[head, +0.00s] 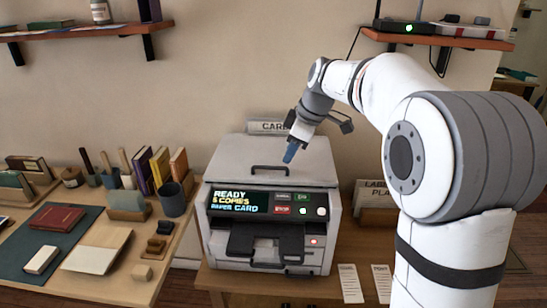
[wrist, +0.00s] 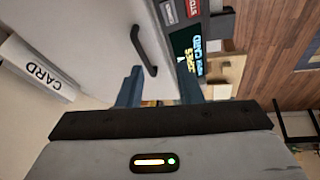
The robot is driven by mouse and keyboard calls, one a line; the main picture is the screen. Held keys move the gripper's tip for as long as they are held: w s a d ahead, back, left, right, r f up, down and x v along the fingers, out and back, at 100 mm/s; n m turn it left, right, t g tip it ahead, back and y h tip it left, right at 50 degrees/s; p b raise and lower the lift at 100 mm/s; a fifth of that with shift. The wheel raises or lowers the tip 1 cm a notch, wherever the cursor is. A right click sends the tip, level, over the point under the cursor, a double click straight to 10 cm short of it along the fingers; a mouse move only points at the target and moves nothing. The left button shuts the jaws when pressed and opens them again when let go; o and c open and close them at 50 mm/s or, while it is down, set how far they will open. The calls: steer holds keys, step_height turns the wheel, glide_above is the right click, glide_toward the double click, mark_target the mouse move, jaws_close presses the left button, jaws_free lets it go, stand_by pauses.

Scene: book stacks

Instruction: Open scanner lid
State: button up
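The scanner (head: 268,210) is a grey-white box on a wooden table. Its lid (head: 308,158) is down, with a dark bar handle (head: 270,170) near the front edge. The wrist view also shows the handle (wrist: 144,50) on the pale lid (wrist: 95,50). My gripper (head: 291,152) is above the lid, behind and to the right of the handle in the head view. In the wrist view its two blue fingers are spread apart with nothing between them, and the handle lies just beyond them, not gripped. Whether a finger touches the lid cannot be told.
A lit panel (head: 266,203) is on the scanner's front. A CARD sign (head: 267,126) stands behind it, and a label sign (head: 374,196) at its right. A desk with books and a dark cup (head: 172,199) is at the left. Shelves hang above.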

mark_target(271, 168)
steer(key=w+a+f, duration=0.1)
steer(key=f, duration=0.1)
steer(key=w+a+f+n, duration=0.1)
steer(key=w+a+f, duration=0.1)
steer(key=w+a+f+n, duration=0.1)
steer(key=w+a+f, duration=0.1)
steer(key=f, duration=0.1)
steer(key=shift+w+a+f+y, duration=0.1)
steer(key=shift+a+y, duration=0.15)
steer(key=shift+y, duration=0.05)
steer(key=shift+c, duration=0.2)
jaws_close()
stand_by(0.3)
